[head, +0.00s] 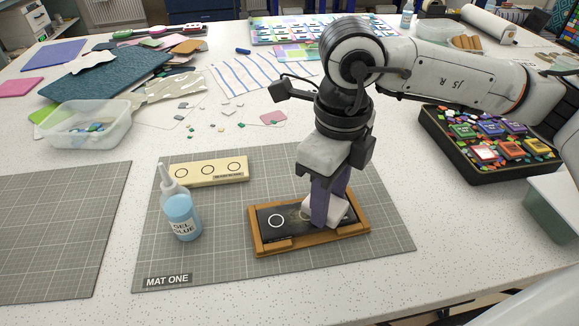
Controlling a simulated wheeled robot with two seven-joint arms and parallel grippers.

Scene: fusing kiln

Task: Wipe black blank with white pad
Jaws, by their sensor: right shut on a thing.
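The black blank (277,232) lies in a wooden frame (290,248) on the grey mat labelled MAT ONE (215,269). A white ring mark shows on its left part and a fainter mark near its middle. My right gripper (322,217) points down over the right half of the blank. Its purple fingers are shut on the white pad (311,210), which is down at the blank's surface. Whether the pad touches the blank is hard to tell. The fingers hide part of the blank and pad. My left gripper is not in view.
A gel glue bottle (180,212) stands left of the frame, with a cream strip with rings (207,171) behind it. A clear tub (88,125) is at the left. A black tray of coloured glass (466,165) is at the right. The mat's front is clear.

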